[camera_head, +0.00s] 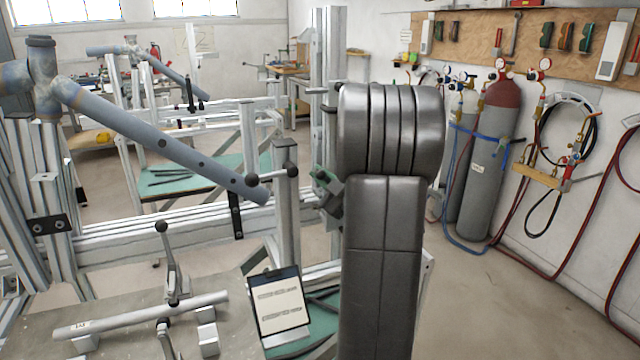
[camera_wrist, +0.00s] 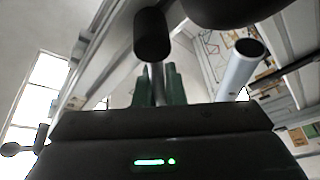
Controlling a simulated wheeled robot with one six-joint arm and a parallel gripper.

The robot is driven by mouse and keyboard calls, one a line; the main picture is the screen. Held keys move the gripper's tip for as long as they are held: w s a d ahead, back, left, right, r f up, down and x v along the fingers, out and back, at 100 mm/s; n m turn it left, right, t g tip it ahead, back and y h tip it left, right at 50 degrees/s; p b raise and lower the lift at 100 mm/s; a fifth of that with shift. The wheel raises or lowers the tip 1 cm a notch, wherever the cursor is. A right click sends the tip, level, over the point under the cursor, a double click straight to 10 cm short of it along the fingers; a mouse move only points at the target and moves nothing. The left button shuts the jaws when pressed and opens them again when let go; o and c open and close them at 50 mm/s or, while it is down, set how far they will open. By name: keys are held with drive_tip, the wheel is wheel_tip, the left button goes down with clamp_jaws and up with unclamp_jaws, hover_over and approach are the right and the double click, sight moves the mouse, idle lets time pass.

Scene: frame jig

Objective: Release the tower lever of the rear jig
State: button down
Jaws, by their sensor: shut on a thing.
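My gripper (camera_head: 324,186) is beside the upper part of a grey tower post (camera_head: 287,200), partly hidden behind my dark arm. In the wrist view its green fingers (camera_wrist: 160,86) are shut on the thin metal rod of a lever, whose black grip (camera_wrist: 150,35) stands out past the fingertips. In the head view the gripped part is too small and hidden to make out. A black ball knob (camera_head: 252,180) on a short rod shows at the left of the post. A blue-grey frame tube (camera_head: 160,138) slopes down to the post; a pale tube's open end (camera_wrist: 240,66) shows in the wrist view.
A taller aluminium upright (camera_head: 328,50) with black handles stands behind. Gas cylinders (camera_head: 483,160) stand along the right wall. Bare floor lies between them and my arm.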

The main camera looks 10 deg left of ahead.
idle(0.4)
drive_tip(key=c, duration=1.5)
unclamp_jaws()
drive_tip(key=shift+r+p, duration=0.1)
drive_tip(key=shift+p, duration=0.2)
